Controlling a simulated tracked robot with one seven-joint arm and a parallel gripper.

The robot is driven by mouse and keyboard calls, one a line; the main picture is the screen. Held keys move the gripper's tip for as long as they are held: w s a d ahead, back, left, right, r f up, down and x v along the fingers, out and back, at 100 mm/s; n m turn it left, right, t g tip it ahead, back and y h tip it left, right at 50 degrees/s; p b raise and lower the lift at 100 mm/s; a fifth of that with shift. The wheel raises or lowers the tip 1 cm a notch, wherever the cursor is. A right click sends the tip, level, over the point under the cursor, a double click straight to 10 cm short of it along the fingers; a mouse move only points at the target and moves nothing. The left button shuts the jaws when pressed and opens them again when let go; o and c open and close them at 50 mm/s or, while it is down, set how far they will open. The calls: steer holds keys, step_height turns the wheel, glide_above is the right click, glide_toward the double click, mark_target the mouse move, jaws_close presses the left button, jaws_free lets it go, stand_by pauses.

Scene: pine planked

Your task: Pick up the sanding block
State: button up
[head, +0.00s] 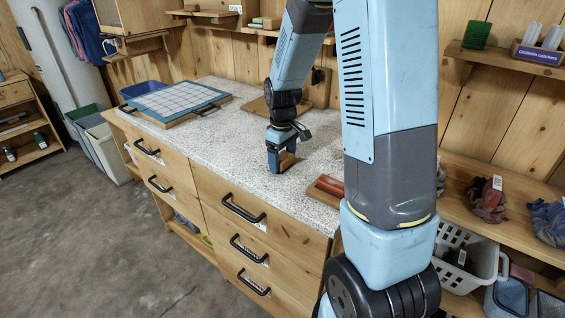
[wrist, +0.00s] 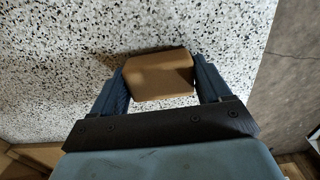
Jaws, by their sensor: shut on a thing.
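The sanding block is a brown block (wrist: 158,75) between the two fingers of my gripper (wrist: 160,88) in the wrist view. My gripper is shut on it, with a blue finger at each side. In the head view my gripper (head: 281,160) points down at the speckled worktop (head: 235,158), and part of the brown block (head: 288,160) shows beside the fingers. The block is at or just above the worktop; I cannot tell whether it touches.
A reddish-brown item (head: 328,187) lies right of my gripper. Wooden shelves line the wall. The worktop's front middle is clear.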

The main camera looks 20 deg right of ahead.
mark_target(283, 156)
steer(key=c, duration=0.4)
steer(key=shift+r, duration=0.5)
steer(key=shift+c, duration=0.2)
step_height(283, 156, up, 3)
steer(key=shift+f, duration=0.2)
steer(key=s+r, duration=0.9)
steer(key=s, duration=0.5)
steer(key=shift+r, duration=0.2)
